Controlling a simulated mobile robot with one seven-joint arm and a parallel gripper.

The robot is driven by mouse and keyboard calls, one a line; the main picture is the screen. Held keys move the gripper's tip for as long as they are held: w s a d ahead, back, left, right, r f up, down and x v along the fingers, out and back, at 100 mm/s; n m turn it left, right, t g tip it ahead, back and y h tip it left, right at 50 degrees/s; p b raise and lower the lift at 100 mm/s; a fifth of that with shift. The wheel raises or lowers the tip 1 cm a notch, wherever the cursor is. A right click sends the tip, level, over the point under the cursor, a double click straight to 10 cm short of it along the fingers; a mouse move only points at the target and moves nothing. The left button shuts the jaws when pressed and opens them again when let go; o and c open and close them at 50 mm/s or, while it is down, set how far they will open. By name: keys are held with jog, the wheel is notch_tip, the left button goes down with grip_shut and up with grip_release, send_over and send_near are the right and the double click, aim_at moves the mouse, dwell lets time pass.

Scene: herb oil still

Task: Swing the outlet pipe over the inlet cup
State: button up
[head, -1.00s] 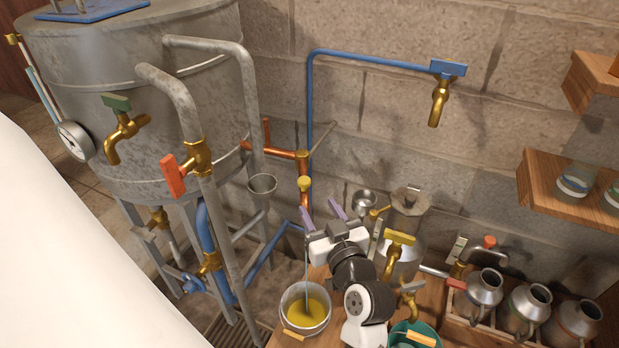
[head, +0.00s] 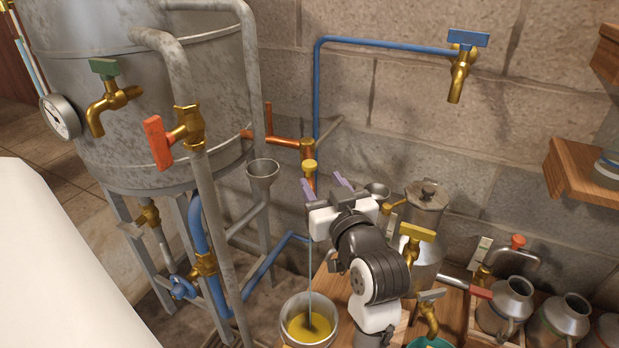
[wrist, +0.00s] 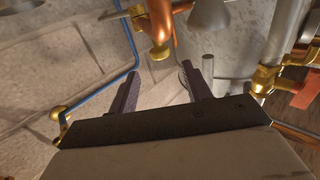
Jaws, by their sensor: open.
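A copper pipe (head: 307,150) with a brass knob (head: 309,166) stands before the wall, and looks like the outlet pipe. Its lower end is hidden behind my gripper. A grey funnel-shaped cup (head: 262,170), likely the inlet cup, sits on a grey pipe to its left. A thin pale stream falls into a pail (head: 288,326) of yellow liquid. My gripper (head: 324,186) is open, its purple fingers raised just below and right of the knob. In the wrist view the copper pipe (wrist: 160,17) and knob (wrist: 160,51) are beyond the open fingers (wrist: 163,82), with nothing between them.
A large metal tank (head: 90,80) with brass taps and grey pipes fills the left. A blue pipe (head: 390,43) runs along the wall to a tap. A yellow-handled tap (head: 416,233), a metal can (head: 427,208) and several jugs (head: 508,303) stand right of my arm.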

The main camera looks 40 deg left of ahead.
aim_at(312, 168)
jog(key=p+x, duration=0.1)
jog(key=x, duration=0.7)
jog(key=shift+c, duration=0.4)
grip_shut()
